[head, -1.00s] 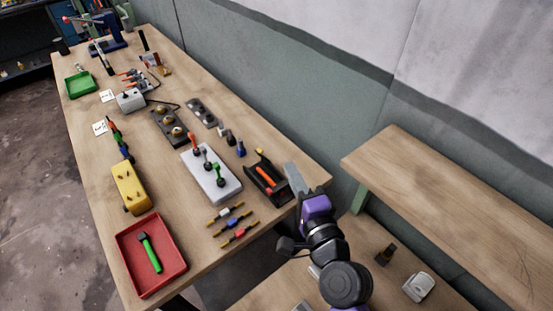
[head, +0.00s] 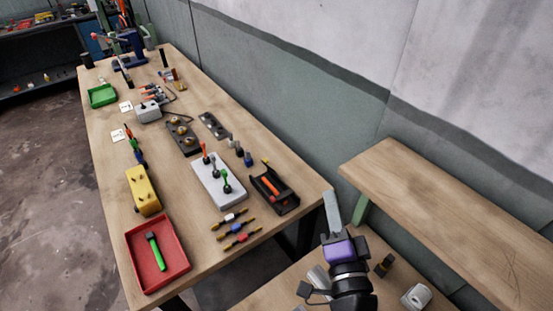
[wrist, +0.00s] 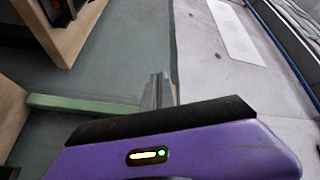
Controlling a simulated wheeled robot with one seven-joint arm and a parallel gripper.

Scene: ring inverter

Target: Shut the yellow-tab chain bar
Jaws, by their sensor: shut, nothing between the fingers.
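I cannot clearly make out a chain bar with a yellow tab. My gripper (head: 332,203) is shut and empty, off the table's right corner and apart from these things. Its fingers also show in the wrist view (wrist: 158,90), pointing toward the grey-green wall.
The long table (head: 192,250) carries a red tray (head: 183,254), a yellow block (head: 141,190), a light switch box (head: 217,192) and a green tray (head: 102,97). A wooden bench (head: 450,220) stands at the right. A lower wooden surface (head: 280,290) lies under my arm.

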